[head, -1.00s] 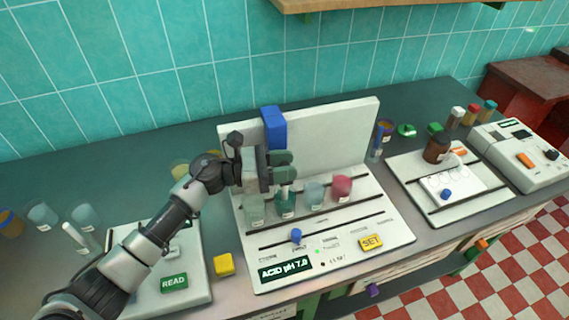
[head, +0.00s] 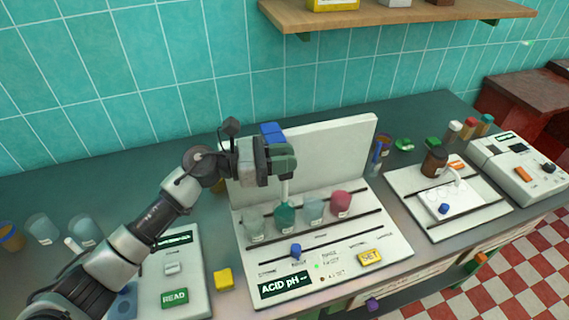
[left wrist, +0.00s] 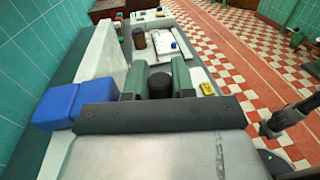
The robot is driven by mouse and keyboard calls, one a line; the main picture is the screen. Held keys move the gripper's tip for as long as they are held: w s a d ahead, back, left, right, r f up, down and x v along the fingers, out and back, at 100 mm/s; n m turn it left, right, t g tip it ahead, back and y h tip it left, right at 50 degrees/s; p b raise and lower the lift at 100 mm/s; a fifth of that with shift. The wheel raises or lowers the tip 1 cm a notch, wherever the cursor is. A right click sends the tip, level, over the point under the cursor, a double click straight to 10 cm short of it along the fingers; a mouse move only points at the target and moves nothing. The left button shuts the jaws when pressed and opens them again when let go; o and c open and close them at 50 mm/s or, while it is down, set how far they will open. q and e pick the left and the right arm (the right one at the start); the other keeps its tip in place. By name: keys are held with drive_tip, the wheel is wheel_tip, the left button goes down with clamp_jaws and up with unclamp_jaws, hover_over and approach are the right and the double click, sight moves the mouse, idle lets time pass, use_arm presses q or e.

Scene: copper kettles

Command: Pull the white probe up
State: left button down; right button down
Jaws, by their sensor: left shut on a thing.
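My left gripper (head: 283,162) is shut on the white probe (head: 285,190), above the row of cups on the white acid pH station (head: 372,247). The probe's pale shaft hangs upright below the fingers towards the teal cup (head: 285,217). Its lower end meets the cup's mouth; I cannot tell how deep it reaches. In the left wrist view a dark round top (left wrist: 159,86) stands between the green fingers (left wrist: 158,77).
Clear cups (head: 254,226) (head: 313,209) and a red cup (head: 341,203) stand beside the teal one. A blue block (head: 271,131) is just behind my gripper, by the upright white panel (head: 335,150). A shelf (head: 400,20) overhangs the back.

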use_arm(q)
drive_tip(key=c, duration=0.9)
unclamp_jaws()
drive_tip(key=shift+c, duration=0.2)
drive_tip(key=s+a+b, duration=0.1)
drive_tip(key=a+b, duration=0.3)
drive_tip(key=a, duration=0.6)
drive_tip(key=shift+s+a+b, duration=0.3)
drive_tip(key=shift+a, duration=0.1)
drive_tip(key=shift+f, duration=0.1)
